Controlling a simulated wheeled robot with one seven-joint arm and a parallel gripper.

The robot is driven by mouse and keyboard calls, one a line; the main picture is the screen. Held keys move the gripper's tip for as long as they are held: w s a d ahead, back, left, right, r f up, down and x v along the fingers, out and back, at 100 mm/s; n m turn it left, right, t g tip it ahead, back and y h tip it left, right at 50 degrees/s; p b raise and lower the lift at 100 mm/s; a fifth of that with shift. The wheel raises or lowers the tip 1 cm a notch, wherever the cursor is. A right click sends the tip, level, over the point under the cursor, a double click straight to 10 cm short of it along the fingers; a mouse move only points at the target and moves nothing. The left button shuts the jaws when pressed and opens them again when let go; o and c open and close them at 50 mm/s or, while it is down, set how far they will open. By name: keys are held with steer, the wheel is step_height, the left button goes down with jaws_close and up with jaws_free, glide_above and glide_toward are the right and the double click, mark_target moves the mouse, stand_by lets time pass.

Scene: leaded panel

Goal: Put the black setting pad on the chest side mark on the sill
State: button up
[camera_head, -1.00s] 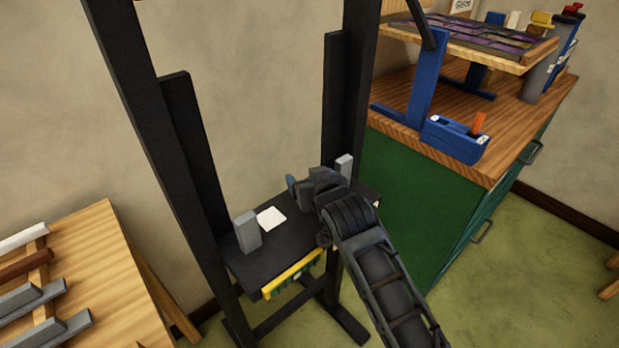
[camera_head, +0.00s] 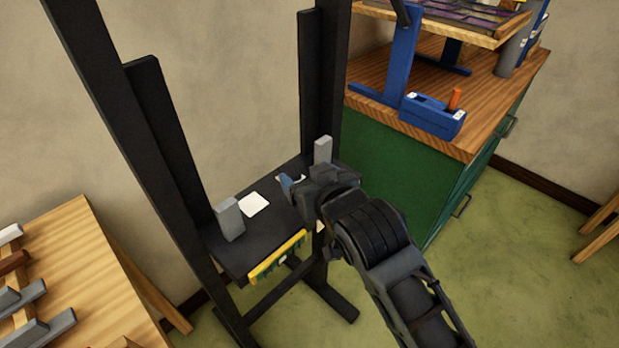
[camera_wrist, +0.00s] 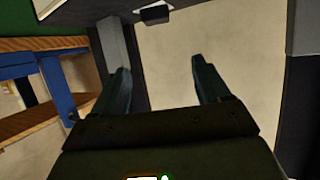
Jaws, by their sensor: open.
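The black sill (camera_head: 232,253) spans the two dark uprights. A bare white mark (camera_head: 254,204) lies on it near the left grey block. The chest side mark (camera_head: 298,178) shows as a white sliver near the right grey block, partly hidden by my gripper (camera_head: 287,184). In the wrist view, a small black block, apparently the setting pad (camera_wrist: 155,14), sits at the white mark's edge (camera_wrist: 110,7), at the top of the picture. My gripper (camera_wrist: 162,75) is open and empty, with the pad beyond its fingertips. The pad is hidden in the head view.
Grey blocks stand on the sill at left (camera_head: 229,219) and right (camera_head: 323,150). A yellow-green strip (camera_head: 278,256) runs along its front. The green chest (camera_head: 390,160) is to the right, with a blue tool box (camera_head: 432,117) on top. A wooden rack (camera_head: 70,250) stands at left.

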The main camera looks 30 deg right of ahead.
steer(key=shift+s+r, duration=0.15)
steer(key=shift+s, duration=0.2)
steer(key=s+d+f+n+y, duration=0.1)
steer(key=s+f, duration=0.2)
steer(key=s, duration=0.7)
steer(key=s+f, duration=0.3)
steer(key=s, duration=0.7)
steer(key=s+r, duration=0.3)
steer(key=s, duration=0.6)
steer(key=s+r+t, duration=0.1)
steer(key=s+r, duration=0.3)
steer(key=s, duration=0.6)
steer(key=shift+r, duration=0.2)
